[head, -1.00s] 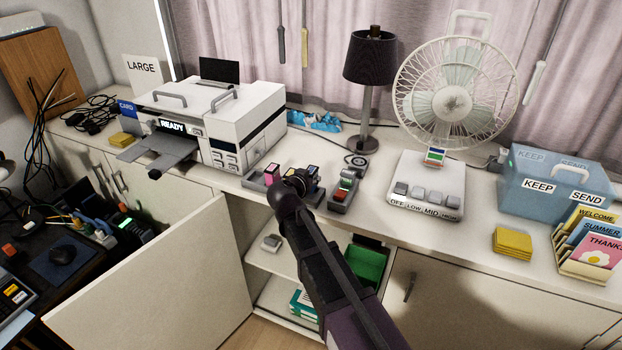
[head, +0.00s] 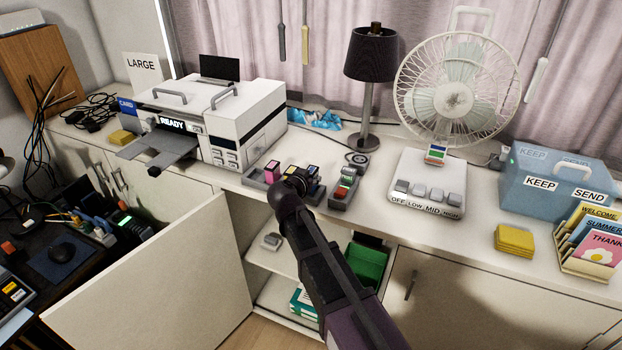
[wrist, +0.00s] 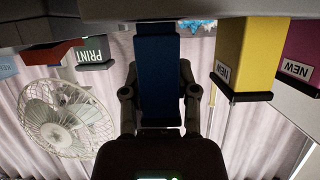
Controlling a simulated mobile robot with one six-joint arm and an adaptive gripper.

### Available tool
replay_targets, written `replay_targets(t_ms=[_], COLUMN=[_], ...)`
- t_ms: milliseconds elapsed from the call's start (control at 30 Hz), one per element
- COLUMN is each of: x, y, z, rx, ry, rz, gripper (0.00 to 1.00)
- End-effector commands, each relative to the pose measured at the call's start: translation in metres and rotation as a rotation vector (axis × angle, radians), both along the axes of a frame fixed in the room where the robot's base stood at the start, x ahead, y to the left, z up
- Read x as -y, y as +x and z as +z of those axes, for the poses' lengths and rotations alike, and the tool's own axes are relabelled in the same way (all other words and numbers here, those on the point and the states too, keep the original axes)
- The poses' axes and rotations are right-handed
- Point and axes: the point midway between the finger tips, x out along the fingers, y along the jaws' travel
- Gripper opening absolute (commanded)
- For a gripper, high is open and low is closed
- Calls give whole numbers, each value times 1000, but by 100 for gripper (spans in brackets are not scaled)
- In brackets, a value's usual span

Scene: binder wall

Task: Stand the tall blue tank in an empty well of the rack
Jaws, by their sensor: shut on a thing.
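My gripper (wrist: 160,95) is shut on the tall blue tank (wrist: 158,70), with a finger on each side of it. The wrist view is upside down. The tank's lower end meets the grey rack (wrist: 105,10) edge; I cannot tell how far it sits inside a well. In the head view my gripper (head: 298,183) is over the rack (head: 256,181) and hides most of the blue tank. A yellow tank (wrist: 243,55) and a magenta tank (wrist: 300,60), both labelled NEW, stand in the rack beside the blue one.
A second grey holder (head: 342,203) with red and green pieces stands right of the rack. The white printer (head: 235,120) is behind to the left, the lamp (head: 368,95) and fan base (head: 425,190) to the right. A cabinet door (head: 150,275) hangs open below.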

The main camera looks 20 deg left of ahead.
Motion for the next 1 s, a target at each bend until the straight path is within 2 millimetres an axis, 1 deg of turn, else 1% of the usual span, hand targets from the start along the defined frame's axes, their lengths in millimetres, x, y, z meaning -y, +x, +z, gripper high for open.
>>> replay_targets(t_ms=[1000], x=[0], y=[0], z=[-19], rx=[0], ry=[0], rz=[0], gripper=[0])
